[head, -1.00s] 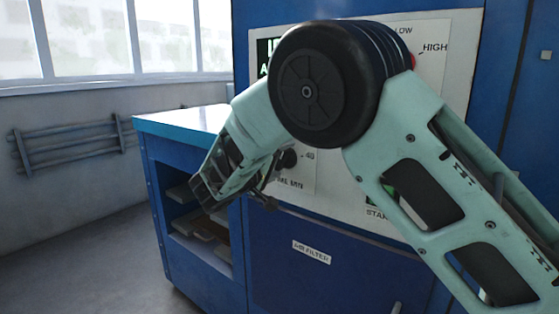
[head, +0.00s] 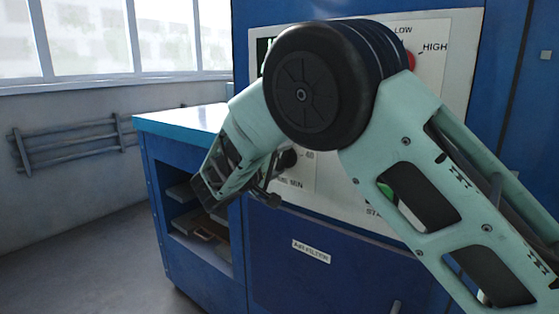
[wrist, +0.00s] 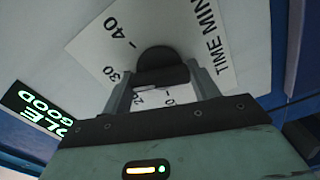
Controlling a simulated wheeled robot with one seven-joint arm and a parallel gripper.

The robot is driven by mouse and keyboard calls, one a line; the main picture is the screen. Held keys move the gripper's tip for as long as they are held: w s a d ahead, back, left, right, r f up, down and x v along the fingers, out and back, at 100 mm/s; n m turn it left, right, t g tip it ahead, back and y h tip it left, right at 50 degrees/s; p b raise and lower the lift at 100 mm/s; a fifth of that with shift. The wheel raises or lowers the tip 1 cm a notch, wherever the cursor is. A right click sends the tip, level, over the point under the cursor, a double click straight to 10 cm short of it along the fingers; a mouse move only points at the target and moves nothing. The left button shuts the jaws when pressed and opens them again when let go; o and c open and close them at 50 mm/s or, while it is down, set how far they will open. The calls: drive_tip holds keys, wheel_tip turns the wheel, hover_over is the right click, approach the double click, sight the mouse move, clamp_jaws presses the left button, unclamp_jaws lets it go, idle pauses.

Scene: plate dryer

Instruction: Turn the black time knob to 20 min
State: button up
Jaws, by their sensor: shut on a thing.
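The black time knob (wrist: 160,62) sits on the white dial plate in the wrist view, between the two fingers of my gripper (wrist: 163,80). The fingers are shut on its sides. Marks for 30 and 40 show to its left and above; "TIME MIN" (wrist: 207,40) is printed at the right. More marks, partly hidden, show between the fingers. I cannot tell which mark the knob points at. In the head view the knob (head: 288,159) shows just beside my gripper (head: 270,188), mostly behind my arm.
A lit green display (wrist: 38,112) is at the left of the wrist view. A red knob (head: 410,60) with LOW and HIGH labels is at the panel's top right in the head view. A blue-topped side shelf (head: 180,122) stands left of the machine; the floor left of it is clear.

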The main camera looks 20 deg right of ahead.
drive_tip(key=n+p, duration=0.2)
drive_tip(key=n, duration=0.3)
drive_tip(key=shift+r, duration=0.1)
drive_tip(key=shift+n+p, duration=1.1)
drive_tip(key=shift+n, duration=0.5)
drive_tip(key=o, duration=1)
drive_tip(key=shift+a, duration=0.15)
drive_tip(key=b+v, duration=0.1)
drive_tip(key=v, duration=1.6)
drive_tip(key=shift+s, duration=0.15)
